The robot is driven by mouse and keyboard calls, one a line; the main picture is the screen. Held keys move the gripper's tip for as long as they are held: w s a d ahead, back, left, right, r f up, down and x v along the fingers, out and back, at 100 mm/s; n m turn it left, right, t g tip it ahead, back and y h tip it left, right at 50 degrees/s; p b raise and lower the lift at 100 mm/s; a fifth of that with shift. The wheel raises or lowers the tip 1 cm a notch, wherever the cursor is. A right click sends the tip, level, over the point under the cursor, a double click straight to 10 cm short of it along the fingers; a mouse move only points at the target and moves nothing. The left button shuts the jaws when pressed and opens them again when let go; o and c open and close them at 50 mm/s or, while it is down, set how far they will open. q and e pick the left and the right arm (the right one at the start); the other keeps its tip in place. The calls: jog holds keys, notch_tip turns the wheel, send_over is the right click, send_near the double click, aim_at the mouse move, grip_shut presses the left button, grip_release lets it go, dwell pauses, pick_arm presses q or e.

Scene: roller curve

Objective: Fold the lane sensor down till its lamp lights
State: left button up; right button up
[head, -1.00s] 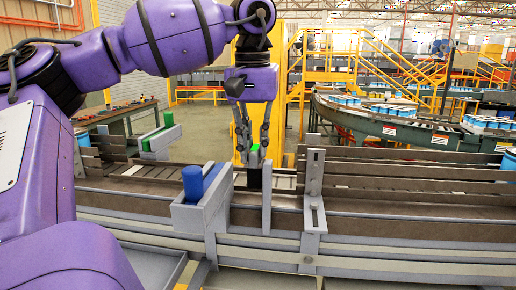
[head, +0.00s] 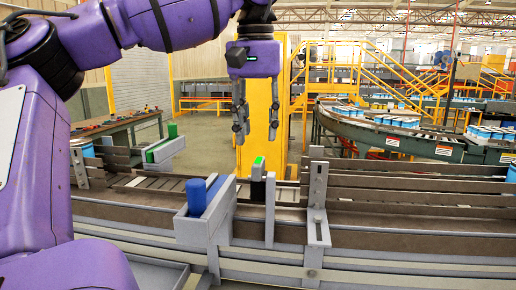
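A small upright black block with a bright green top (head: 258,168) stands in the roller lane, beside a grey upright plate (head: 270,210). It looks like the lane sensor. I cannot tell whether the green is a lit lamp. My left gripper (head: 257,130) hangs straight above it, fingers pointing down and spread, with nothing between them. A clear gap separates the fingertips from the block. My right gripper is not in view.
A grey bracket (head: 222,228) with a blue cylinder (head: 197,197) stands left of the block. A slotted grey post (head: 317,200) stands to its right. Brown rails (head: 415,215) run along the lane. A green-topped bracket (head: 165,150) is further back left.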

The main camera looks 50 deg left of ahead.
pick_arm(q)
jog(key=shift+s+d+r, duration=0.1)
jog(key=shift+s+r, duration=0.05)
jog(key=shift+r, duration=1.2)
jog(key=shift+s+d+r, duration=0.1)
jog(key=shift+r, duration=1.25)
